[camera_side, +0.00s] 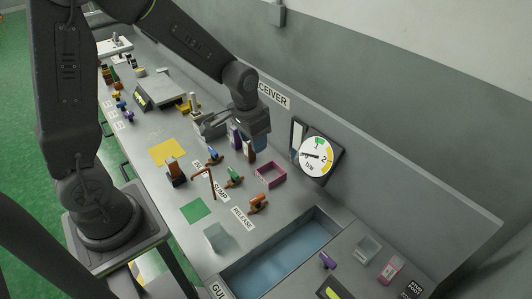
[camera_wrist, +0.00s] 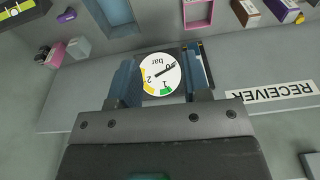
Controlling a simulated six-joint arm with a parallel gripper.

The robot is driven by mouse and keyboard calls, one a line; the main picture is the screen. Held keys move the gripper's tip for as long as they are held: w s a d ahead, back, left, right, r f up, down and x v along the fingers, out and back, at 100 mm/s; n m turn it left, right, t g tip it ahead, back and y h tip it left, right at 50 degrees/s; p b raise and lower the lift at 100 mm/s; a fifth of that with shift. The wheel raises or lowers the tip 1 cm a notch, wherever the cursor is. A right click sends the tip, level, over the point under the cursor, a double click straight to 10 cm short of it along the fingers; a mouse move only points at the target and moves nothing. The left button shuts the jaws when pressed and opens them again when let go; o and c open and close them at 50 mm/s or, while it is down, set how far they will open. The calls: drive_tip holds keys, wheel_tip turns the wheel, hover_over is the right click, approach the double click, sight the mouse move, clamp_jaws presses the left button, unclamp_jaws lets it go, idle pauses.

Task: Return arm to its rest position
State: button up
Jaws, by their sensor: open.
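My gripper (camera_side: 247,140) hangs over the bench near the back wall in the side view, among small boxes. In the wrist view my gripper (camera_wrist: 166,82) shows two blue-grey fingers set apart with nothing held between them. The round pressure gauge (camera_wrist: 161,74) appears between the fingers, farther off on the back panel. The same gauge (camera_side: 314,156) is to the right of my gripper in the side view. My arm reaches from its base at the left over the bench. Exact contact between my fingertips and the nearby boxes is hidden in the side view.
A pink open frame (camera_side: 271,175), a blue-floored basin (camera_side: 285,257), a yellow mat (camera_side: 168,151) and a green mat (camera_side: 196,211) are on the bench. The RECEIVER sign (camera_wrist: 271,94) is on the back panel.

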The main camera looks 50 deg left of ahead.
drive_tip(key=s+d+r+t, duration=0.3)
drive_tip(key=s+r+t, duration=0.1)
drive_tip(key=s+r, duration=1.2)
drive_tip(key=shift+d, duration=0.15)
